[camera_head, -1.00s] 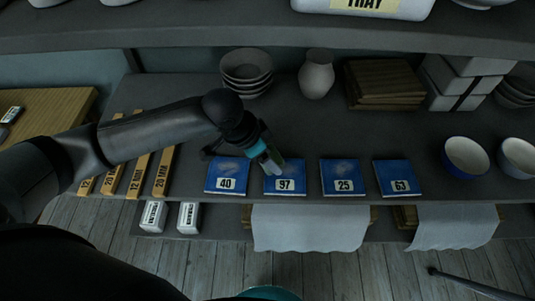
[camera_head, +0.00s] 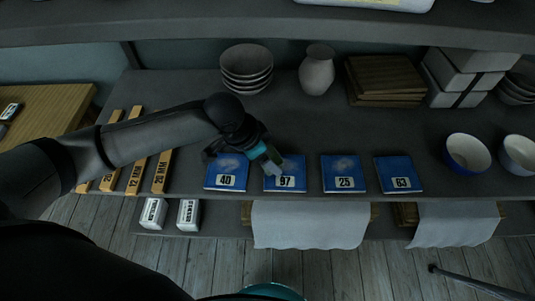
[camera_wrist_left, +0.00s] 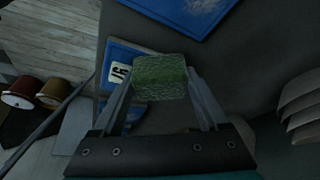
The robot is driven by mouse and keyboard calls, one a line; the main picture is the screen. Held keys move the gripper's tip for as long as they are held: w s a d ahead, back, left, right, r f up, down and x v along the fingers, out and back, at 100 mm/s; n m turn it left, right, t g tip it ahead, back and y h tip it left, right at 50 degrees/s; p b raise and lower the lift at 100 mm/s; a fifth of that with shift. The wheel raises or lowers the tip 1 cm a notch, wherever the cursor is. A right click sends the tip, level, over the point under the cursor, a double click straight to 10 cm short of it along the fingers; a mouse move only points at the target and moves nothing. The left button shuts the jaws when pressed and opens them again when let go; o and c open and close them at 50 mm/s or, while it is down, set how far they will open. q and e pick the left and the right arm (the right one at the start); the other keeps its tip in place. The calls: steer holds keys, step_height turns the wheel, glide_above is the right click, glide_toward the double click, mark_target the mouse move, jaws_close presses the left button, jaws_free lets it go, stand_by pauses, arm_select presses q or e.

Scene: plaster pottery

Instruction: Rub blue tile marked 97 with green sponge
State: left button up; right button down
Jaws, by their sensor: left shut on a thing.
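The blue tile marked 97 (camera_head: 291,182) lies on the shelf between tiles 40 and 25, with a pale smudge on its face. My left gripper (camera_head: 273,162) is over its upper left part. In the left wrist view the green sponge (camera_wrist_left: 160,77) is clamped between the fingers of my left gripper (camera_wrist_left: 160,85), and the tile marked 97 (camera_wrist_left: 122,52) shows behind it, partly covered. I cannot tell whether the sponge touches the tile. My right gripper is not in view.
Blue tiles marked 40 (camera_head: 227,172), 25 (camera_head: 344,174) and 63 (camera_head: 399,175) lie in the same row. Stacked bowls (camera_head: 246,66) and a vase (camera_head: 316,70) stand behind. Wooden strips (camera_head: 162,170) lie at left. A white cloth (camera_head: 310,226) hangs below the front edge.

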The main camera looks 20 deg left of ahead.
mark_target(281, 157)
arm_select(q)
steer(key=shift+w+d+r+p, duration=0.1)
steer(key=shift+w+d+p, duration=0.05)
steer(key=shift+d+p, duration=0.4)
steer(key=shift+w+d+p, duration=0.25)
steer(key=shift+d+p, duration=0.2)
steer(key=shift+d, duration=0.6)
steer(key=shift+w+d+p, duration=0.3)
steer(key=shift+d, duration=0.75)
steer(key=shift+w+d+p, duration=0.25)
steer(key=shift+d+p, duration=0.05)
steer(key=shift+d, duration=0.7)
steer(key=shift+p, duration=0.55)
steer(key=shift+s+a+p, duration=0.3)
steer(key=shift+a+p, duration=0.4)
steer(key=shift+a, duration=0.2)
steer(key=shift+s+a+p, duration=0.25)
steer(key=shift+a+p, duration=0.3)
steer(key=shift+a, duration=0.4)
steer(key=shift+s+a+p, duration=0.2)
steer(key=shift+a+p, duration=0.35)
steer(key=shift+a, duration=0.35)
steer(key=shift+s+a+p, duration=0.2)
steer(key=shift+a+p, duration=0.15)
steer(key=shift+a, duration=0.4)
steer(key=shift+s+a+f, duration=0.1)
steer(key=shift+a+f, duration=0.15)
steer(key=shift+f, duration=0.05)
